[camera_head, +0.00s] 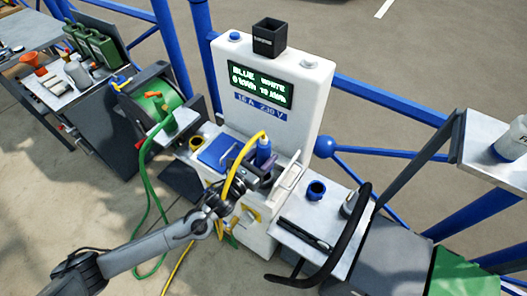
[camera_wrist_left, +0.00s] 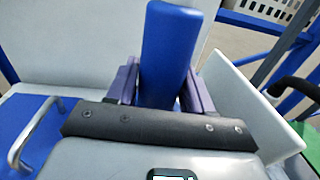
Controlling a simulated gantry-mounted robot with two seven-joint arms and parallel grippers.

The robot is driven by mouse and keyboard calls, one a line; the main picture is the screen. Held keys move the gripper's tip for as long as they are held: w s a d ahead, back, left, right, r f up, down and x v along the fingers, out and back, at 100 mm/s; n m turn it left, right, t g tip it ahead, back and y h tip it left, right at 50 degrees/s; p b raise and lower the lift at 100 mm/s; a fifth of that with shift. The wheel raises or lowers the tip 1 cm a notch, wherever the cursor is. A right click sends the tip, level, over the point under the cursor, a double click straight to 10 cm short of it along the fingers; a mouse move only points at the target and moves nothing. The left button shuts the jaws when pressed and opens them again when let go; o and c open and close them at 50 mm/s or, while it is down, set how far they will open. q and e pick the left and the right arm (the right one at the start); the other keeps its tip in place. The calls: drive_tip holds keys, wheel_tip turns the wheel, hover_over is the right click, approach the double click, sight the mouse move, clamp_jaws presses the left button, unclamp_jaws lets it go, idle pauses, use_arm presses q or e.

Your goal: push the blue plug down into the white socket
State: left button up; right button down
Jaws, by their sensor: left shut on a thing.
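The blue plug (camera_head: 264,151) stands roughly upright at the pedestal's front ledge, with a yellow cable (camera_head: 237,165) arching from its top. My left gripper (camera_head: 262,170) is shut on it. In the left wrist view the blue plug (camera_wrist_left: 168,50) rises between the purple fingers of the left gripper (camera_wrist_left: 166,88). The white socket is not clearly visible; the plug's lower end and what lies under it are hidden by the gripper. A raised white flap (camera_head: 289,180) stands just right of the gripper. My right gripper is not in view.
The white pedestal (camera_head: 308,108) with a lit display (camera_head: 261,82) rises behind the plug. A blue lid with a metal handle (camera_head: 217,153) lies to the left. A green hose reel (camera_head: 155,100) stands further left. A tray (camera_head: 325,205) with a blue ring (camera_head: 316,190) is right.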

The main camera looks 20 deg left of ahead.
use_arm(q)
drive_tip(key=shift+d+f+b, duration=0.2)
drive_tip(key=shift+f+b, duration=0.35)
drive_tip(key=shift+f, duration=0.05)
drive_tip(key=shift+a+f+b, duration=0.15)
drive_tip(key=shift+f+b, duration=1.65)
drive_tip(key=shift+f, duration=0.2)
drive_tip(key=shift+p, duration=0.45)
drive_tip(key=shift+f+b, duration=0.35)
drive_tip(key=shift+f, duration=0.2)
drive_tip(key=o, duration=1)
drive_tip(key=shift+f, duration=0.1)
